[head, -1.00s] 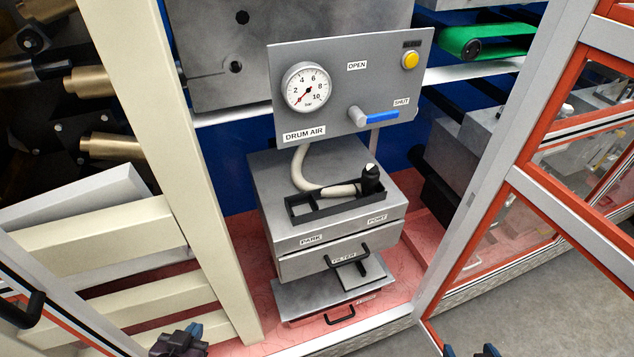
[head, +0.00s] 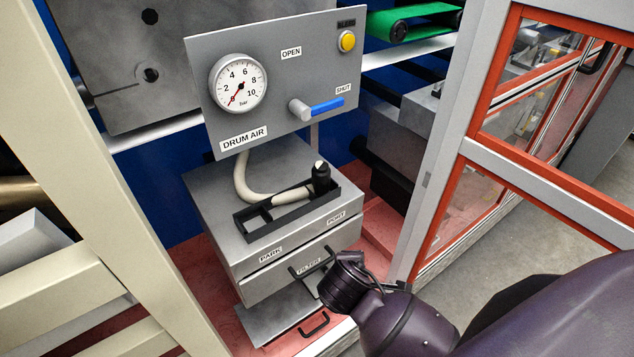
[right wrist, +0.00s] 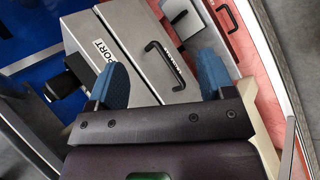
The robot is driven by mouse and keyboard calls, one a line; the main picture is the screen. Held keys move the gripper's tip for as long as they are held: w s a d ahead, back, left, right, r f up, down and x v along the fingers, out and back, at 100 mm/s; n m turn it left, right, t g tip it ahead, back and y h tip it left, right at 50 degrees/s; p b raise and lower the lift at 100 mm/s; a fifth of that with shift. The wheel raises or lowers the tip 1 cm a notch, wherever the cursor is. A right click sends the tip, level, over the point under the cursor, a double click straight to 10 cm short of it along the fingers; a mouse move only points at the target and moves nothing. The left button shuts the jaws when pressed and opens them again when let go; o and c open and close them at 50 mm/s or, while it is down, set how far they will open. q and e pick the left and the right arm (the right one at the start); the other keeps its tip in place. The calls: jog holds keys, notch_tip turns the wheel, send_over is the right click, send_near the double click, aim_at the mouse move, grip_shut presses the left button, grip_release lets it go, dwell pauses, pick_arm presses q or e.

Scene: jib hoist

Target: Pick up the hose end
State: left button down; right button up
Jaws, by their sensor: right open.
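The hose end is a black fitting (head: 321,178) on a cream hose (head: 262,197). It lies in a black tray (head: 288,228) on top of the grey cabinet, with its tip pointing up at the tray's right end. In the right wrist view a black piece that looks like the fitting (right wrist: 78,72) shows at the left, outside the fingers. My right gripper (right wrist: 162,80) is open and empty, its blue fingertips in front of the cabinet. In the head view my right wrist is below the tray, near the filter drawer; the fingertips are hidden there. My left gripper is not in view.
The DRUM AIR panel (head: 277,75) overhangs the tray from behind, with a gauge (head: 238,82) and a blue-handled valve (head: 326,105). A drawer handle (head: 312,262) sticks out below the tray. A cream post (head: 70,130) stands left, a red-framed door (head: 480,130) right.

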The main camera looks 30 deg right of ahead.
jog(key=w+r+n+t+h, duration=0.3)
jog(key=w+n+h, duration=0.1)
jog(key=w+n, duration=0.5)
jog(key=n+t+h, duration=0.3)
jog(key=n+t, duration=0.1)
jog(key=n, duration=0.2)
send_near(319, 174)
jog(key=shift+w+d+f, duration=0.1)
jog(key=shift+w+d, duration=0.35)
jog(key=shift+d, duration=0.35)
jog(key=shift+w+d, duration=0.35)
jog(key=shift+w, duration=0.1)
jog(key=x, duration=0.3)
jog(key=shift+w+d, duration=0.2)
jog(key=b+x, duration=0.1)
jog(key=x, duration=0.4)
jog(key=shift+w, duration=0.25)
jog(key=shift+w+d, duration=0.25)
